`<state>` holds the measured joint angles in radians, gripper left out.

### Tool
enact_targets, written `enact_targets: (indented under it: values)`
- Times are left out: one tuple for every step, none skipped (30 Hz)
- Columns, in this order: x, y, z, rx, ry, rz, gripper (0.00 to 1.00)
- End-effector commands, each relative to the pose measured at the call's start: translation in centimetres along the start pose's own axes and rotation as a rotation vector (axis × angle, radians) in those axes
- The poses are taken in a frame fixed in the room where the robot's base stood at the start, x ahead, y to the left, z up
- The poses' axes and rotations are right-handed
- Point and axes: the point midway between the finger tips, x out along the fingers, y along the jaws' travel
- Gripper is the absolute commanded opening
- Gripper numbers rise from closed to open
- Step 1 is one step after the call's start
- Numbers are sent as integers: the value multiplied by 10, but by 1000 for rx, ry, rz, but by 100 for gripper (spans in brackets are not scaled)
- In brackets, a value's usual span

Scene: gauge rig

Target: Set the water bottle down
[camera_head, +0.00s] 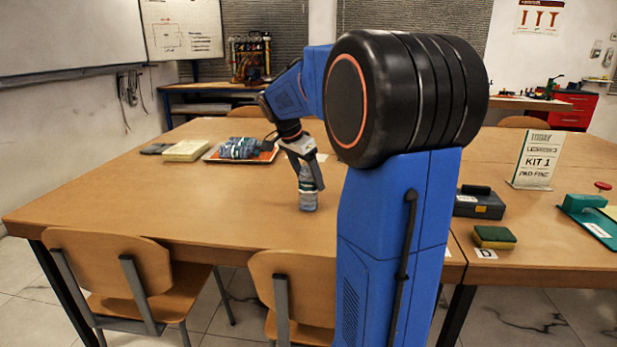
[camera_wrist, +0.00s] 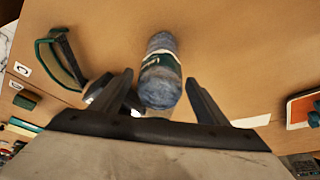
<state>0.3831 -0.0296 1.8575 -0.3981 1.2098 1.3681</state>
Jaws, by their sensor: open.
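The water bottle (camera_head: 308,197) has a blue-grey body with a dark green and white label. It stands upright on the wooden table (camera_head: 250,205), near the front edge in the head view. My gripper (camera_head: 309,180) points down around its upper part. In the wrist view my gripper (camera_wrist: 160,78) is open, with one finger on each side of the bottle (camera_wrist: 160,60) and a visible gap on both sides. The bottle's top is partly hidden by the gripper in the head view.
Chairs (camera_head: 110,265) line the front.

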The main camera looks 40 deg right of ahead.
Motion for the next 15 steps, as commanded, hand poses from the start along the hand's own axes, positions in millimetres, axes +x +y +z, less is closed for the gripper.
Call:
enact_targets:
  values:
    - [-1, 0, 0, 0, 0, 0, 68]
    - [-2, 0, -1, 0, 0, -1, 68]
    - [-4, 0, -1, 0, 0, -1, 68]
    - [-6, 0, -1, 0, 0, -2, 68]
    - [-8, 0, -1, 0, 0, -2, 68]
    - [-13, 0, -1, 0, 0, -2, 68]
    - [-18, 0, -1, 0, 0, -2, 68]
    - [-22, -1, -1, 0, 1, -4, 68]
    - [-30, -1, -1, 0, 1, -4, 68]
    - [-35, -1, -1, 0, 1, -3, 68]
    - [-41, -1, -1, 0, 1, -4, 68]
    - [-50, -1, -1, 0, 1, -4, 68]
    - [-55, 0, -1, 0, 1, -4, 68]
    - [-61, -1, -1, 0, 1, -4, 68]
    - [-69, -1, -1, 0, 1, -4, 68]
